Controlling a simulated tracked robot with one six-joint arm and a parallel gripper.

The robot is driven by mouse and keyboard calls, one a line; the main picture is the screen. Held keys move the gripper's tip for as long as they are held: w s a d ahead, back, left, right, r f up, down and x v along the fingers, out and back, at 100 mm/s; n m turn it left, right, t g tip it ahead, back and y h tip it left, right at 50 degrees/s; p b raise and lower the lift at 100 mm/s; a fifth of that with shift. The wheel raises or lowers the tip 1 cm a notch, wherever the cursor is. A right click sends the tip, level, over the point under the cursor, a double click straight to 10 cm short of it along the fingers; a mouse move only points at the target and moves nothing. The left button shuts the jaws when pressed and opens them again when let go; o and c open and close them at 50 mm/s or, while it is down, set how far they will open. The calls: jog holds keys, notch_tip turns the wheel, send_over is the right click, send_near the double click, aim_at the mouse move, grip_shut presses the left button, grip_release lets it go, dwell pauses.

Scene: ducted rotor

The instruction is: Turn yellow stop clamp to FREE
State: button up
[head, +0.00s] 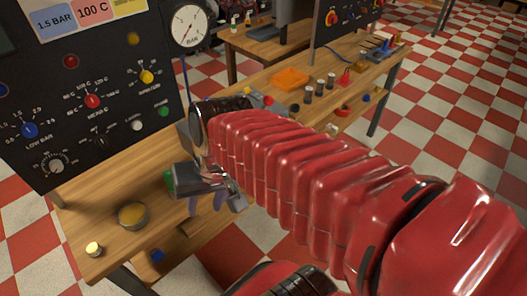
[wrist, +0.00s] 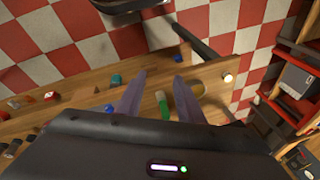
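No part that I can surely call the yellow stop clamp shows, and I read no FREE mark. A yellow knob (head: 147,77) sits at the right of the dark control panel (head: 60,115), beside a red knob (head: 92,101) and a blue knob (head: 29,130). My gripper (head: 206,203) points down over the wooden bench, right of and below the panel. In the wrist view its two fingers (wrist: 159,75) are apart, with nothing seen held. A green item (wrist: 163,103) shows beyond the gap between them. My red arm hides part of the bench.
A round dish with yellow contents (head: 132,215) and a small yellow-topped cylinder (head: 94,249) stand on the bench (head: 105,185). A pressure gauge (head: 189,26) is beside the panel. A second bench behind holds an orange tray (head: 291,78) and small parts. Checkered floor is open at right.

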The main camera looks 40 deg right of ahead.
notch_tip(320, 180, down, 6)
jog(key=w+d+m+g+y, duration=0.1)
jog(key=w+m+g+y, duration=0.1)
jog(key=m+y, duration=0.5)
jog(key=w+d+f+m+t+y, duration=0.1)
jog(key=w+d+f+m+t, duration=0.15)
jog(key=d+m+t, duration=0.5)
jog(key=w+d+f+m+t+y, duration=0.1)
jog(key=w+d+f+m+t, duration=0.3)
jog(key=m, duration=0.7)
jog(key=s+d+f+m+t+h, duration=0.2)
jog(key=s+d+f+m+h, duration=0.1)
jog(key=d+m+h, duration=0.2)
jog(key=s+d+f+m+t+h, duration=0.3)
jog(key=d+m+h, duration=0.2)
jog(key=d+m, duration=0.5)
jog(key=d, duration=0.4)
jog(key=shift+f, duration=0.35)
jog(key=shift+w+t, duration=0.1)
jog(key=shift+t, duration=0.15)
jog(key=w, duration=1.3)
jog(key=shift+w+a, duration=0.2)
jog(key=shift+w, duration=0.1)
